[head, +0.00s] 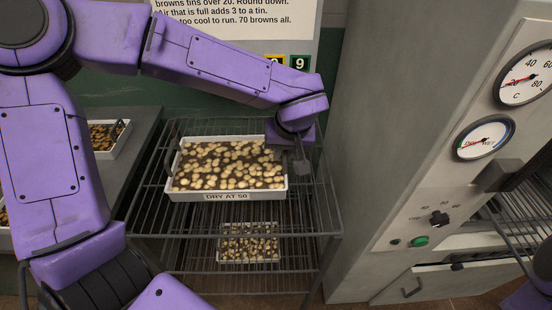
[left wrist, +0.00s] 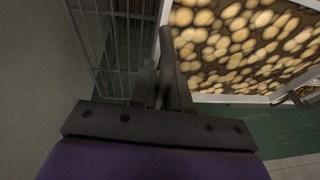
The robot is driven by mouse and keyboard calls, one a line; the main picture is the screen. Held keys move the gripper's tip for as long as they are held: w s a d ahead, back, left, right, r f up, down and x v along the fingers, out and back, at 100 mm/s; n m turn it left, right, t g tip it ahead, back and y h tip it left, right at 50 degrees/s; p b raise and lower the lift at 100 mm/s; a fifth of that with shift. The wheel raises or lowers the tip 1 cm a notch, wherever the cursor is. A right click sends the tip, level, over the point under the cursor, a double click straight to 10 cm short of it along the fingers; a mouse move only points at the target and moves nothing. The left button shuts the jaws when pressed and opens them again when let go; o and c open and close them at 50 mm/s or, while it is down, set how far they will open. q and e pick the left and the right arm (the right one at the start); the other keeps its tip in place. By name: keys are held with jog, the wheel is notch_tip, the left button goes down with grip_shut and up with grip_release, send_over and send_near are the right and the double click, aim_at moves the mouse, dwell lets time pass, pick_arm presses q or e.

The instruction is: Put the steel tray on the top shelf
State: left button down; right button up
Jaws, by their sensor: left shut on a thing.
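A shallow pale steel tray (head: 185,195) labelled "DRY AT 50" is full of small, round, tan pieces. It is level at the top wire shelf (head: 318,218) of a rack; I cannot tell whether it rests on the wires or hangs just above. My left gripper (head: 287,158) is shut on the tray's right side, near its back corner. The left wrist view shows the closed fingers (left wrist: 165,85) at the tray's edge (left wrist: 235,98), partly hiding the grip. My right gripper is not in view.
A smaller filled tray (head: 250,261) sits on the lower shelf. A bench (head: 145,125) at the left bears another tray (head: 118,138). A grey cabinet (head: 390,120) with dials stands close on the rack's right. Bare wires show right of the labelled tray.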

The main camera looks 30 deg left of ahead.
aim_at(281, 161)
pick_arm(q)
jog(key=w+f, duration=0.1)
jog(key=w+a+f, duration=0.1)
jog(key=w+f, duration=0.2)
jog(key=shift+w+a+f, duration=0.2)
jog(key=shift+a+f, duration=0.2)
jog(key=shift+s+f, duration=0.55)
jog(key=shift+f, duration=0.35)
jog(key=shift+s, duration=0.3)
jog(key=shift+w, duration=0.15)
jog(key=c, duration=1.5)
grip_release()
jog(key=shift+w+f, duration=0.15)
jog(key=shift+f, duration=0.1)
jog(key=o, duration=0.4)
jog(key=shift+s+r, duration=0.15)
jog(key=shift+s, duration=0.05)
jog(key=v, duration=1.2)
jog(key=shift+w, duration=0.2)
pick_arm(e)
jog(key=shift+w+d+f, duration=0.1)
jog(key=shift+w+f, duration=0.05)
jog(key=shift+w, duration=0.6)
